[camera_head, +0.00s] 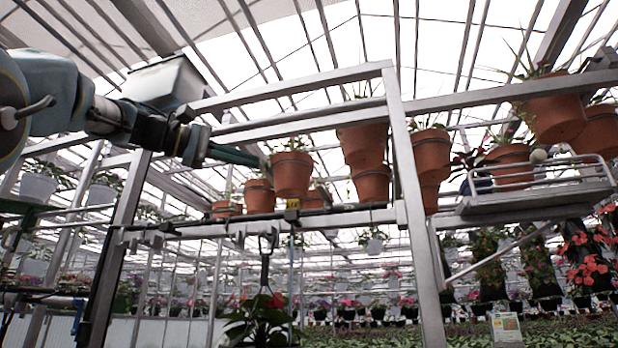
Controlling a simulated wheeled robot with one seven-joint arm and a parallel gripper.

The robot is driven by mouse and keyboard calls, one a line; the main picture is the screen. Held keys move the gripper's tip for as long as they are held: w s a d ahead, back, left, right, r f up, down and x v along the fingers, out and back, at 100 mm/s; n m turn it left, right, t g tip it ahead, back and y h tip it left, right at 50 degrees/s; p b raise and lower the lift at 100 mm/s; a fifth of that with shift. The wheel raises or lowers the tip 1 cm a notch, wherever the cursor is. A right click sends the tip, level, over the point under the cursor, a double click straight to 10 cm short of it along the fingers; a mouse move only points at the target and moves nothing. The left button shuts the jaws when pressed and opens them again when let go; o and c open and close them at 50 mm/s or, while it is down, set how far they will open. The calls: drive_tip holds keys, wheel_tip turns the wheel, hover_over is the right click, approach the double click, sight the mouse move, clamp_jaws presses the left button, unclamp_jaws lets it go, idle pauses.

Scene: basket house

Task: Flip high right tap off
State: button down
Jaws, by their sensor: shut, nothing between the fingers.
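My gripper (258,160) reaches in from the left with its greenish fingers closed together. Its tips are beside the terracotta pots and above a dark horizontal pipe (345,210). A small fitting with a yellow part (292,205) sits on this pipe, below and to the right of the fingertips, and looks like a tap. Other small fittings sit farther left on the pipe, one of them at its left part (167,229). They are too small to tell which is the high right tap, or how any handle is turned. My gripper appears apart from the pipe.
Several terracotta pots, one of them a large pot (292,174), hang close right of my gripper. A metal frame post (414,200) and upper rail bound the space. A wire shelf (535,190) is at right. A plant (262,322) hangs below the pipe.

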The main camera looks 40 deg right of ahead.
drive_tip(key=p, duration=0.5)
approach(324, 190)
drive_tip(key=s+d+r, duration=0.1)
drive_tip(key=d+r, duration=0.1)
drive_tip(key=d, duration=0.1)
drive_tip(key=shift+s+d+f, duration=0.15)
drive_tip(key=shift+d+f, duration=0.1)
drive_tip(key=shift+d, duration=0.4)
